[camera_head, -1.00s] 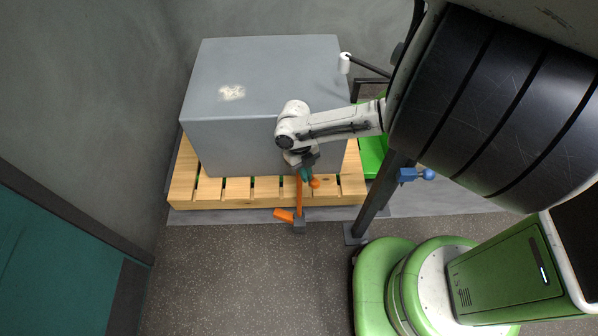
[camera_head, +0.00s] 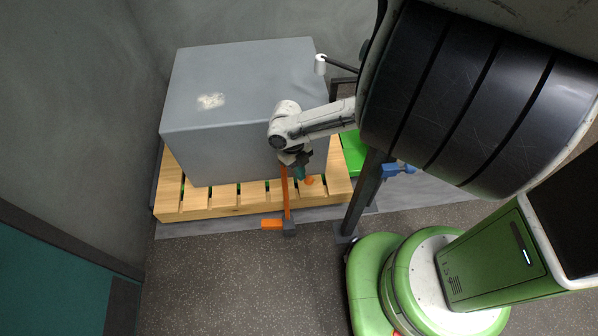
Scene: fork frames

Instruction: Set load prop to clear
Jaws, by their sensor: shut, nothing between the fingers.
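An orange upright bar (camera_head: 286,197) stands at the front edge of the pallet, with a dark grey block (camera_head: 289,229) at its foot. A short orange piece (camera_head: 271,224) sticks out to the left from that block. I take this as the load prop, but no label shows. My gripper (camera_head: 301,174) is shut and empty, just right of the bar's upper end, low in front of the grey crate. Whether it touches the bar cannot be told. A teal part and a small orange knob (camera_head: 309,180) are close at the fingertips. My wrist partly hides the bar's top.
A large grey crate (camera_head: 215,145) sits on a wooden pallet (camera_head: 205,202). A dark post (camera_head: 361,190) with a blue handle (camera_head: 392,170) stands to the right, near a green panel (camera_head: 353,152).

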